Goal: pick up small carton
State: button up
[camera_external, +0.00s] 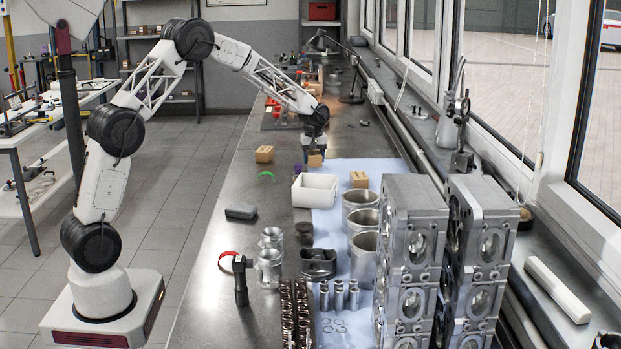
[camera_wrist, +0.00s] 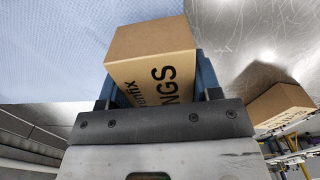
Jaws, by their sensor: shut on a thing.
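A small brown carton (camera_wrist: 150,62) with dark lettering sits between the two fingers of my gripper (camera_wrist: 160,92) in the wrist view. In the external view my gripper (camera_external: 311,151) points down at the far part of the bench, shut on this carton (camera_external: 315,161), whose sides are partly covered by the fingers. I cannot tell whether the carton is clear of the bench. A second brown carton (camera_external: 264,154) stands to the left on the metal. Another carton (camera_wrist: 283,103) shows at the right in the wrist view.
A white open bin (camera_external: 315,190) stands just in front of my gripper on the blue mat (camera_external: 335,236). Metal cylinders (camera_external: 360,205) and tall engine blocks (camera_external: 412,245) crowd the right front. A desk lamp (camera_external: 350,98) stands behind. Bare bench lies at left.

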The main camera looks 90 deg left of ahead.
aim_at(311, 154)
notch_tip(311, 154, up, 8)
jog(key=shift+f, duration=0.1)
dwell(0.7)
jog(key=shift+s+d, duration=0.1)
jog(key=shift+d, duration=0.05)
jog(key=shift+s+d, duration=0.4)
jog(key=shift+d, duration=0.05)
jog(key=s+d+f+m, duration=0.2)
jog(key=s+d+m, duration=0.1)
jog(key=s+d, duration=1.4)
jog(key=s+d+f+m, duration=0.2)
jog(key=s+d+m, duration=0.1)
jog(key=s+d, duration=1.4)
jog(key=shift+d+f, duration=0.35)
jog(key=shift+d, duration=0.2)
jog(key=shift+w, duration=0.15)
jog(key=w+a, duration=0.3)
jog(key=w, duration=0.1)
jog(key=w+a+f, duration=0.1)
jog(key=w+a, duration=0.2)
jog(key=w, duration=0.1)
jog(key=w+a, duration=0.3)
jog(key=w, duration=0.1)
jog(key=shift+w+a+f, duration=0.25)
jog(key=shift+a, duration=0.15)
